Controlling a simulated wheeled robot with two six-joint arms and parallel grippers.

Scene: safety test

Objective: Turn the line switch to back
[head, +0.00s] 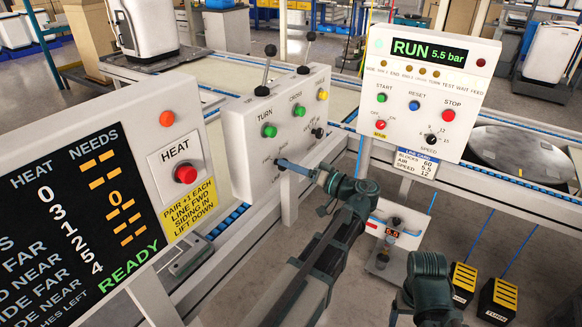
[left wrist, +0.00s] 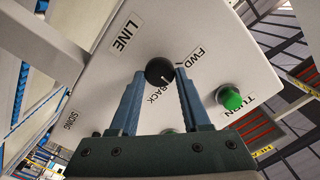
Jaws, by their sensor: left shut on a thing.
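The line switch is a round black knob (left wrist: 160,71) on a white panel, under the word LINE in the left wrist view. FWD and BACK are printed beside it. A short light mark shows on the knob, but where it points is hard to read. My left gripper (left wrist: 158,82) is shut on the knob, one blue finger on each side. In the head view my left gripper (head: 281,163) reaches the lower left of the control box (head: 240,165) and hides the knob. Part of my right arm shows at the lower right; its gripper is out of view.
The box also has green buttons (head: 270,131), a yellow button (head: 322,95), two levers and another black knob (head: 318,132). A HEAT panel with a red button (head: 186,173) stands left. A RUN display panel (head: 428,90) stands right. Pedals (head: 497,298) lie on the floor.

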